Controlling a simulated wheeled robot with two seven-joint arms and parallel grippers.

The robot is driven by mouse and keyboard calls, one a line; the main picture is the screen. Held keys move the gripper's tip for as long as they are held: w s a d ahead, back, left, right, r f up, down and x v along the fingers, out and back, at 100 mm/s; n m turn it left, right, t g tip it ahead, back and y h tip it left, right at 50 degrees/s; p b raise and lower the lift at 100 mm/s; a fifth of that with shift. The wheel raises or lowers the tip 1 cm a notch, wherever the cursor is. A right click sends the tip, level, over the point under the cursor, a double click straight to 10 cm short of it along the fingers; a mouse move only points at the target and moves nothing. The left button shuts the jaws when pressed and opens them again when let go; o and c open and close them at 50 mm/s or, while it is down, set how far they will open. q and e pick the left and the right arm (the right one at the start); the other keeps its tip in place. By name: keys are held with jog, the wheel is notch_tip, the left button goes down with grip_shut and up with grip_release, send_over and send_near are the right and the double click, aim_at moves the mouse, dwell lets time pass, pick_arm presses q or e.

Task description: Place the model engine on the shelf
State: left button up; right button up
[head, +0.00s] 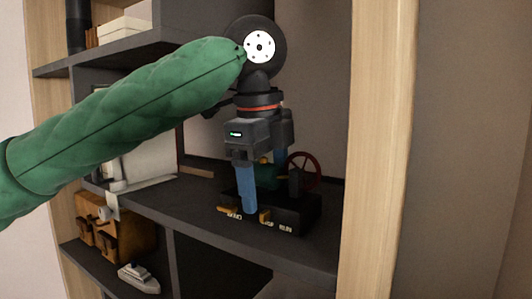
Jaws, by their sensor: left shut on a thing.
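The model engine (292,217) has a black base, a green body and a red spoked wheel (304,171). It is upright at the middle shelf board (190,208), near the right upright; I cannot tell whether its base touches the board. My left gripper (262,205) comes down from above with blue fingers and is shut on the model engine. The gripper hides part of the engine's green body. My right gripper is not in view.
A light wood upright (380,150) stands close to the right of the engine. An upper shelf (105,55) holds boxes. A framed picture (145,160) stands left on the middle shelf. Below are a brown wooden item (100,228) and a model ship (138,279).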

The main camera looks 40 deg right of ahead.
pick_arm(q)
jog(key=shift+f, duration=0.1)
jog(key=shift+s+a, duration=0.15)
jog(key=shift+s, duration=0.05)
jog(key=o, duration=1.3)
jog(key=shift+f, duration=0.15)
jog(key=o, duration=0.5)
